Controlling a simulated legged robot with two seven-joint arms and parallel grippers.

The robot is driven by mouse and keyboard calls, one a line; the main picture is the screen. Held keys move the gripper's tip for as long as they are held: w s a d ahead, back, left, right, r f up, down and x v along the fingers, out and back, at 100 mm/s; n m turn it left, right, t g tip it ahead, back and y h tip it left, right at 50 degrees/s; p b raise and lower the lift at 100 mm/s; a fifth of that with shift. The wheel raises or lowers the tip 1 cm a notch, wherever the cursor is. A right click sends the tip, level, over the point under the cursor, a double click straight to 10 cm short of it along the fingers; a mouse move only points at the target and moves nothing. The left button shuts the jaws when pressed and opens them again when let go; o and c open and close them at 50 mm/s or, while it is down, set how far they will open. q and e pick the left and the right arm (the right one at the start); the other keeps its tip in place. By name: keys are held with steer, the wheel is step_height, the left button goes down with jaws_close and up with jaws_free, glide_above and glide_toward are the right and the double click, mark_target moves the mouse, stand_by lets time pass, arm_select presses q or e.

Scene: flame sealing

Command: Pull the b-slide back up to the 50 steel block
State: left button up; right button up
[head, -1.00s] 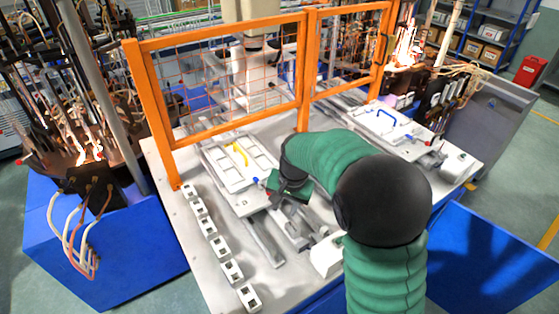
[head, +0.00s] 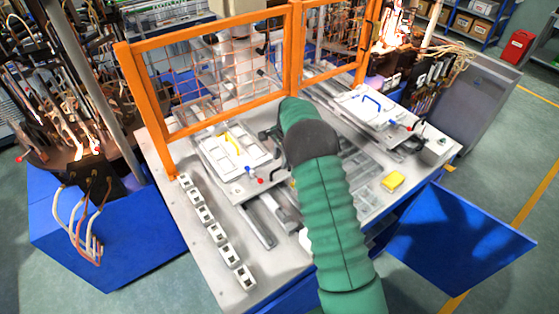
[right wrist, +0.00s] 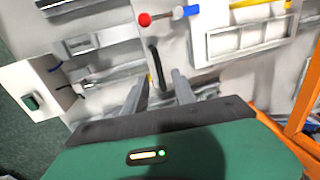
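The slide with the yellow handle (head: 233,144) is a white plate with framed slots (head: 210,160) at the left of the table. It also shows in the right wrist view (right wrist: 222,47). No b label is legible. At its front is a lever with a blue knob (right wrist: 192,11) and a red ball (right wrist: 145,19). My right gripper (right wrist: 160,82) is open beside this slide, its two fingers apart on either side of a black bar (right wrist: 154,62); contact is not clear. In the head view my arm partly hides it. I cannot tell which part is the 50 steel block. My left gripper is out of view.
An orange mesh fence (head: 215,75) stands behind the slide. A row of small white blocks (head: 209,215) lines the left table edge. A second slide with a blue handle (head: 372,101) is at the right. A yellow block (head: 393,181) lies near the right front edge.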

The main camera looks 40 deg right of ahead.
steer(key=f, duration=0.2)
steer(key=d+f, duration=0.1)
steer(key=f, duration=0.1)
steer(key=shift+w+p, duration=0.3)
steer(key=shift+p, duration=0.1)
steer(key=shift+a, duration=0.35)
steer(key=shift+c, duration=0.8)
steer(key=shift+a+r, duration=0.1)
steer(key=c, duration=0.5)
jaws_close()
